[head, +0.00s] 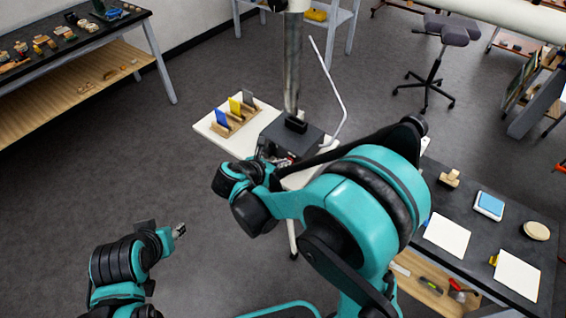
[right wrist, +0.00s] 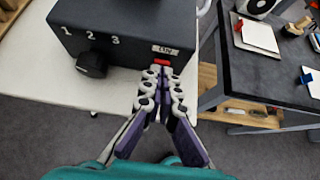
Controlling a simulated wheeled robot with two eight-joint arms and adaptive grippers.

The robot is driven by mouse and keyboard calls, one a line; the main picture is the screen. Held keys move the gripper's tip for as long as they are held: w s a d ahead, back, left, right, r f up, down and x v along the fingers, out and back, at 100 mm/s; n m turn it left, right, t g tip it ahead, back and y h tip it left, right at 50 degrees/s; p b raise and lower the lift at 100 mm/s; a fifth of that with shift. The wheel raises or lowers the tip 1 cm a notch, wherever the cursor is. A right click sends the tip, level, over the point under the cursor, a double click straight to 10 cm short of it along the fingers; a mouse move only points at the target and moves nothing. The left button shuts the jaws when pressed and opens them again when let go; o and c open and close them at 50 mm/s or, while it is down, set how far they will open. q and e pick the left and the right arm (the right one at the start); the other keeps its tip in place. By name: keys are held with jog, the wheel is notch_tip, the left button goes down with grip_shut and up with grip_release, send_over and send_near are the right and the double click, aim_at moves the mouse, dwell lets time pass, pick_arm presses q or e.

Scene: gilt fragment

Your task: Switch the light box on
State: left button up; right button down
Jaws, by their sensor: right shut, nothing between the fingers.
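A dark box (head: 283,138), which looks like the light box, sits on a white table below a metal column. In the right wrist view the box (right wrist: 120,25) shows a black knob (right wrist: 92,64) by the numbers 1, 2, 3. A small red switch (right wrist: 161,62) sits under a label too small to read surely. My right gripper (right wrist: 160,73) is shut and empty, its fingertips right at the red switch; I cannot tell whether they touch. In the head view my right gripper (head: 283,161) is at the box's front, partly hidden. My left gripper (head: 180,230) hangs over the floor, away from the table.
A wooden rack (head: 222,131) with blue, yellow and grey plates stands on the white table (head: 208,127), left of the box. A dark workbench (head: 460,216) with white sheets and a blue pad (head: 489,205) is at the right. Open floor lies to the left.

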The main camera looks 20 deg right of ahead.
jog(key=shift+w+d+r+g+y+p, duration=0.3)
jog(key=shift+d+r+y+p, duration=0.15)
jog(key=shift+p, duration=0.45)
jog(key=shift+a+f, duration=0.1)
jog(key=shift+f, duration=0.15)
jog(key=shift+r, duration=0.1)
jog(key=shift+r+p, duration=0.35)
jog(key=shift+r, duration=0.35)
